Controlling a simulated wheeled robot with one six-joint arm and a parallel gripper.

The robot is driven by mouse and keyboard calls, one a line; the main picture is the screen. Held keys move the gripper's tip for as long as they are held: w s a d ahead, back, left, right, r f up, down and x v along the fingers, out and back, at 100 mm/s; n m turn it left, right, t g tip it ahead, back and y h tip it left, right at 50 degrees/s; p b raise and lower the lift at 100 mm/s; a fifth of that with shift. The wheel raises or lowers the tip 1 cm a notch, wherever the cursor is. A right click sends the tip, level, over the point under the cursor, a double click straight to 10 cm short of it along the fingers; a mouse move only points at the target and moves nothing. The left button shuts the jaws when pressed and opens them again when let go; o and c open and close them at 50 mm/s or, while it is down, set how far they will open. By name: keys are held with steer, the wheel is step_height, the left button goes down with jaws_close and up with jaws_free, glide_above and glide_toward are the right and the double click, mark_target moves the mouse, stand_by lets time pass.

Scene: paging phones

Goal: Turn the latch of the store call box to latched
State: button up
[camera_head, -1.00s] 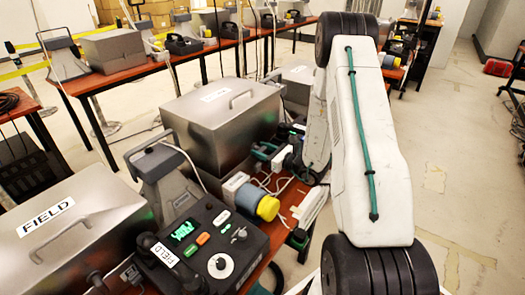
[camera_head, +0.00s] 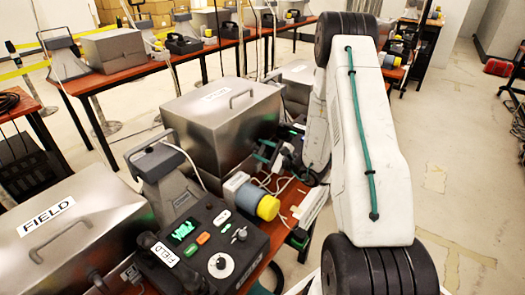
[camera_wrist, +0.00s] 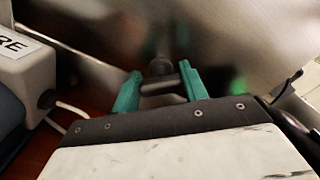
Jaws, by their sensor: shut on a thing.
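My gripper (camera_wrist: 161,84) shows in the wrist view with its two green fingers on either side of a small dark latch (camera_wrist: 160,69), and it is shut on it. The latch has a round knob and a short bar across the fingers, in front of a shiny metal wall. In the head view the gripper (camera_head: 268,153) is small and dark at the right side of the middle metal box (camera_head: 205,118). That box has a lid handle and a label I cannot read. The latch is hidden there.
A metal box labelled FIELD (camera_head: 85,235) and a black control panel (camera_head: 200,250) are in front. A blue and yellow cylinder (camera_head: 267,206) is close below the gripper. In the wrist view, a pale block with a label ending in RE (camera_wrist: 28,75) is at left.

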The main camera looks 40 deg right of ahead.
steer(key=n, duration=0.4)
steer(key=shift+f+n, duration=0.1)
steer(key=shift+n, duration=0.2)
steer(key=n, duration=0.4)
steer(key=shift+f+n, duration=0.1)
steer(key=shift+n, duration=0.2)
steer(key=o, duration=1)
steer(key=v, duration=0.7)
steer(key=shift+s, duration=0.4)
steer(key=shift+d, duration=0.1)
